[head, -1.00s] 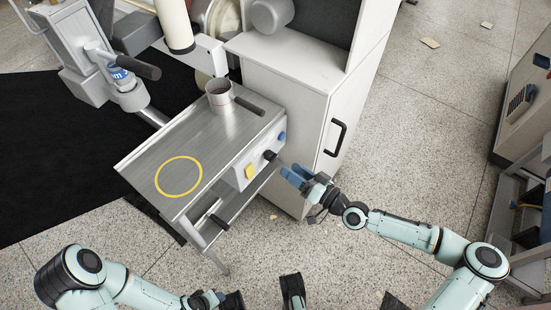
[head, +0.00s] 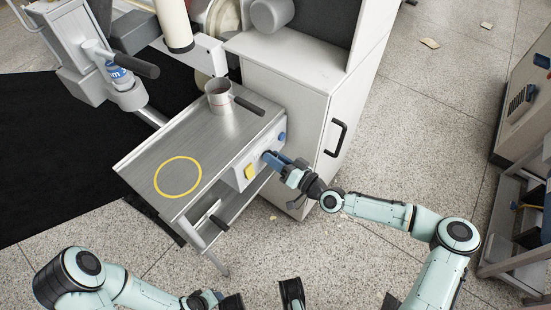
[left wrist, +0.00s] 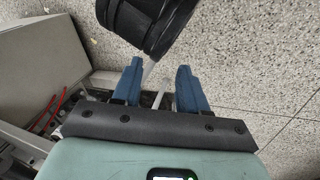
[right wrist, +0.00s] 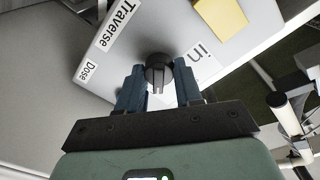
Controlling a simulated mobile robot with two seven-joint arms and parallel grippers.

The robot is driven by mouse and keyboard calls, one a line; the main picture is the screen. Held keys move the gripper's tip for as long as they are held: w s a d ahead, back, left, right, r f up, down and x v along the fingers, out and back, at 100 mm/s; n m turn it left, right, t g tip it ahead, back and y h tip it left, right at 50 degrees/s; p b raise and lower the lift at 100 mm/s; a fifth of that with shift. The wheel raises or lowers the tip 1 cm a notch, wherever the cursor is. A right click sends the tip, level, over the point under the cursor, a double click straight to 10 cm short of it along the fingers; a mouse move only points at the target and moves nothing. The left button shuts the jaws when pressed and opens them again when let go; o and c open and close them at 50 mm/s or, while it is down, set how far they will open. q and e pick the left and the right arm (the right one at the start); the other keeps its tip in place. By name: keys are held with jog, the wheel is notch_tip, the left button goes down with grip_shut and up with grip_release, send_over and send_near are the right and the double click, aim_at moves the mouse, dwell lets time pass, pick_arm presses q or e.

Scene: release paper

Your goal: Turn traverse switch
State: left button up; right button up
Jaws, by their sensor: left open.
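The traverse switch is a black rotary knob (right wrist: 158,72) on the white control panel (head: 240,180) at the front edge of the metal table. In the right wrist view it lies between the labels "Traverse", "Dose" and a partly hidden "in". My right gripper (head: 266,156) is at the knob, with blue fingers open on either side of it in the right wrist view (right wrist: 160,68). Whether the fingers touch the knob is unclear. In the head view the fingers largely hide the knob. My left gripper (left wrist: 158,64) is open and empty, away from the panel.
A metal cup (head: 219,97) stands on the metal table (head: 150,165), which bears a yellow ring. A white cabinet (head: 285,95) with a black handle stands just behind my right gripper.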

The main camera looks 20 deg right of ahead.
pick_arm(q)
jog(key=shift+w+f, duration=0.1)
jog(key=shift+f, duration=0.05)
pick_arm(e)
jog(key=shift+n, duration=0.3)
jog(key=n+b, duration=0.1)
jog(key=n, duration=0.2)
jog(key=shift+a+f+n, duration=0.1)
jog(key=shift+n, duration=0.2)
pick_arm(q)
jog(key=shift+w+a+f+t+b, duration=0.2)
jog(key=shift+w+a+f, duration=0.15)
jog(key=shift+w, duration=0.2)
jog(key=shift+w+a+f+t+b, duration=0.1)
jog(key=shift+w+a+f+t, duration=0.1)
jog(key=shift+w+a+f, duration=0.25)
pick_arm(e)
jog(key=n, duration=0.5)
jog(key=shift+n+y, duration=0.4)
pick_arm(q)
jog(key=shift+w+d, duration=0.15)
pick_arm(e)
jog(key=o, duration=1.1)
jog(key=shift+c, duration=0.2)
pick_arm(q)
jog(key=shift+r, duration=0.1)
pick_arm(e)
jog(key=shift+s, duration=0.1)
